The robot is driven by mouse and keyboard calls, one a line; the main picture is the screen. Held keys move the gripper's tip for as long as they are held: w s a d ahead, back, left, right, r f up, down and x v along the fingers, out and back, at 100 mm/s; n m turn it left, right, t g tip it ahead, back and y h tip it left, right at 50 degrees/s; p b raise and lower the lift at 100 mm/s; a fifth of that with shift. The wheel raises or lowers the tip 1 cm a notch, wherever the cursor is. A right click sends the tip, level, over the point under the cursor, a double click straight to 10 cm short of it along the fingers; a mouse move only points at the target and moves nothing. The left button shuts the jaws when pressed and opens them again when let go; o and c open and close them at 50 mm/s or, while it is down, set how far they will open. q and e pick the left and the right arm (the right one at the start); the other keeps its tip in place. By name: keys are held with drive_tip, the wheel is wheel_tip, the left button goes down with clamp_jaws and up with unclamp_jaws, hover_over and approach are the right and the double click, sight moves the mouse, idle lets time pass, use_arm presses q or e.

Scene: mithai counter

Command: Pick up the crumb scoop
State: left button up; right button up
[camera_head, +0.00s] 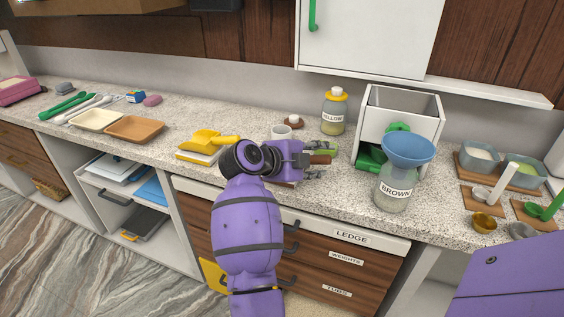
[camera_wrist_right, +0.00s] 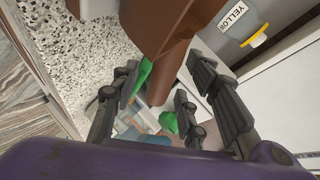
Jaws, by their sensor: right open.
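A brown scoop-like piece with a round handle (camera_head: 320,159) lies by the front of the counter, largely hidden behind my right gripper (camera_head: 318,162). In the right wrist view its brown body and handle (camera_wrist_right: 162,88) show between the open fingers of the right gripper (camera_wrist_right: 165,82). The fingers stand on either side of the handle; I cannot tell whether they touch it. A yellow scoop (camera_head: 206,140) with a yellow handle rests on a pale block left of the gripper. No label shows which one is the crumb scoop. My left gripper is not in view.
A white bin (camera_head: 432,128) with green parts, a blue funnel (camera_head: 408,148) on the BROWN jar (camera_head: 392,192) and the YELLOW jar (camera_head: 333,114) stand right of and behind the gripper. Shallow trays (camera_head: 136,128) lie left.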

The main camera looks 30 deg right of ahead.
drive_tip(key=shift+w+d+f, duration=0.1)
drive_tip(key=shift+d+f, duration=0.05)
drive_tip(key=shift+d, duration=0.15)
clamp_jaws()
wheel_tip(320, 180, up, 10)
drive_tip(key=shift+r+p, duration=0.1)
drive_tip(key=shift+p, duration=0.25)
idle(0.6)
